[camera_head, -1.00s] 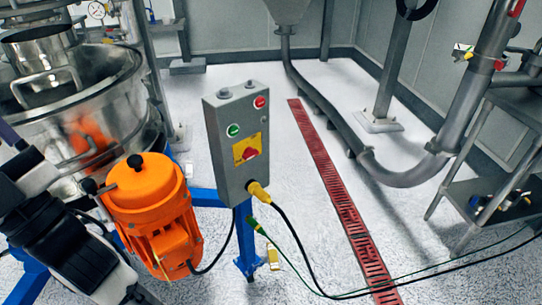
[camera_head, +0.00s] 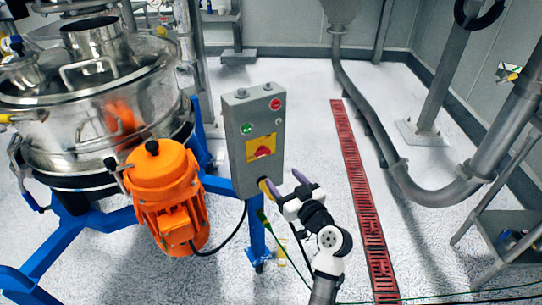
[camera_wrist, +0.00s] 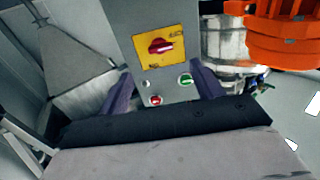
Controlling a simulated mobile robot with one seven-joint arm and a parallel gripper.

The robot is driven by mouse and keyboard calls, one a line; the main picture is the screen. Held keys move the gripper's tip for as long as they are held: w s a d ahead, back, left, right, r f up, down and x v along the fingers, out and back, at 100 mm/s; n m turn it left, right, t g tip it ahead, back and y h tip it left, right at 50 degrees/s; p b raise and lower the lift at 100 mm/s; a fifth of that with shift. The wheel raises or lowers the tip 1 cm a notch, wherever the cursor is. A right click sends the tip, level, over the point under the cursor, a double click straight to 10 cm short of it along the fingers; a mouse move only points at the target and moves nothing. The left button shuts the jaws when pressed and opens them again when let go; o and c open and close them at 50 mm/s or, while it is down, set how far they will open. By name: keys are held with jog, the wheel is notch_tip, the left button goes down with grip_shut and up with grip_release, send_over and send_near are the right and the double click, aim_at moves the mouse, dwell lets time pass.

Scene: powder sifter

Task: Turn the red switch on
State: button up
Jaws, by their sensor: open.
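The red switch (camera_head: 262,152) is a rotary knob on a yellow plate, on the front of a grey control box (camera_head: 237,165). In the wrist view the red switch (camera_wrist: 160,46) lies crosswise on its plate, above and between my fingers. My gripper (camera_head: 288,185) is at the lower right of the box, just below the switch, with purple fingers spread. In the wrist view my gripper (camera_wrist: 163,88) is open and empty, facing the panel. I see no contact with the switch.
A green button (camera_head: 247,128) and a red button (camera_head: 276,104) sit above the switch. An orange motor (camera_head: 168,190) and the steel sifter (camera_head: 90,100) stand left of the box. Cables hang below the box.

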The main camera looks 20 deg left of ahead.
aim_at(263, 153)
jog(key=p+x, duration=0.3)
jog(key=x, duration=0.8)
jog(key=c, duration=1)
